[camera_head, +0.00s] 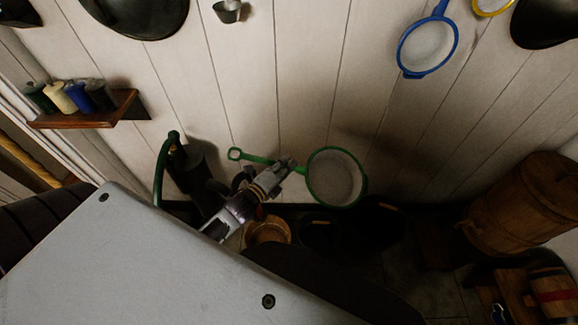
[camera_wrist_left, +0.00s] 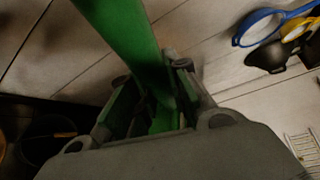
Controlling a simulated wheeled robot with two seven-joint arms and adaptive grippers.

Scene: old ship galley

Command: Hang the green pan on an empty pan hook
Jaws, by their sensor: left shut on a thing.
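A green-rimmed pan (camera_head: 336,178) with a pale inside is held in front of the white plank wall in the head view. Its green handle runs to the left and ends in a ring. My left gripper (camera_head: 288,165) is shut on the handle, close to the pan. In the left wrist view, the green handle (camera_wrist_left: 128,45) passes between the fingers of my left gripper (camera_wrist_left: 152,100). A blue-rimmed pan (camera_head: 428,46) hangs on the wall at the upper right. I cannot make out an empty hook. My right gripper is not in view.
A yellow-rimmed pan (camera_head: 492,6) and dark pans (camera_head: 548,22) hang at the upper right; a small metal cup (camera_head: 228,11) hangs top centre. A shelf (camera_head: 128,108) with spools juts out at left. A wooden barrel (camera_head: 530,210) stands at right. The wall between cup and blue pan is clear.

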